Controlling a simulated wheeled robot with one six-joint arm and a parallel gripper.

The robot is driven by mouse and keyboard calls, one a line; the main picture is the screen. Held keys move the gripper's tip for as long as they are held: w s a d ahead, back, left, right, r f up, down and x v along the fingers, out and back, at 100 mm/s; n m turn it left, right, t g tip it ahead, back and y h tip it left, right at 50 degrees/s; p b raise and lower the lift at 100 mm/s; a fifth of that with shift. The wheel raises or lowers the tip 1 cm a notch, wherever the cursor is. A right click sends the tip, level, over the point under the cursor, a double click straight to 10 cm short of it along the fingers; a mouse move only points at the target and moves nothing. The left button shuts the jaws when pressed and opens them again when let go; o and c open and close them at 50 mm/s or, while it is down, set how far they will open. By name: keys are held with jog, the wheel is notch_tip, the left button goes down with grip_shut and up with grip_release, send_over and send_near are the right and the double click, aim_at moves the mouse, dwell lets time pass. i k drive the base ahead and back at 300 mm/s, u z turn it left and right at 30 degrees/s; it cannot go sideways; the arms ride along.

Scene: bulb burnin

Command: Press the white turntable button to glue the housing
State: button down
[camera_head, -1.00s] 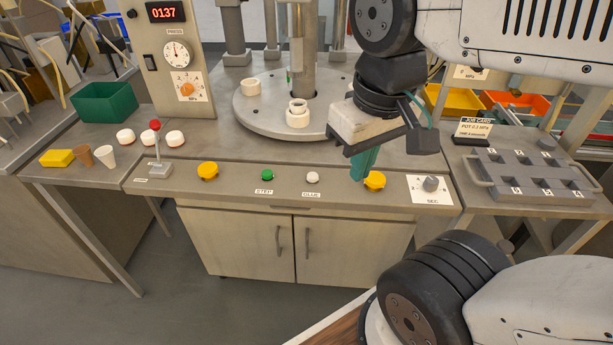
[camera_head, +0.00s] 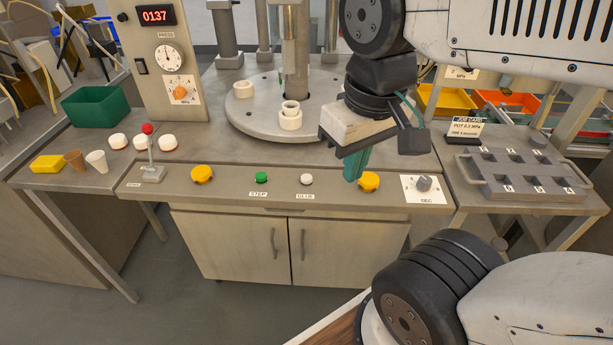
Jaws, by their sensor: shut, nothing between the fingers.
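The white button (camera_head: 306,179) sits on the front panel of the press bench, above a GLUE label. The green button (camera_head: 261,177), labelled STEP, is to its left. The turntable (camera_head: 247,117) stands behind on the bench top. A white ring-shaped housing (camera_head: 290,117) stands near its front edge, and another white ring (camera_head: 243,89) is at its left. My gripper (camera_head: 355,176) points down with its green fingers shut and empty. In the picture it is right of the white button and just left of the right yellow button. Its height above the panel is hard to tell.
Yellow buttons sit at the left (camera_head: 202,174) and right (camera_head: 369,181). A red-knobbed lever (camera_head: 150,152) stands at the panel's left end. A SEC dial (camera_head: 424,184) is at the right. A grey socket block (camera_head: 527,177) lies on the right table. A green bin (camera_head: 96,107) stands at left.

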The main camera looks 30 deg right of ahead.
aim_at(305, 178)
jog(key=z, duration=1.8)
jog(key=k, duration=0.65)
jog(key=u, duration=1.2)
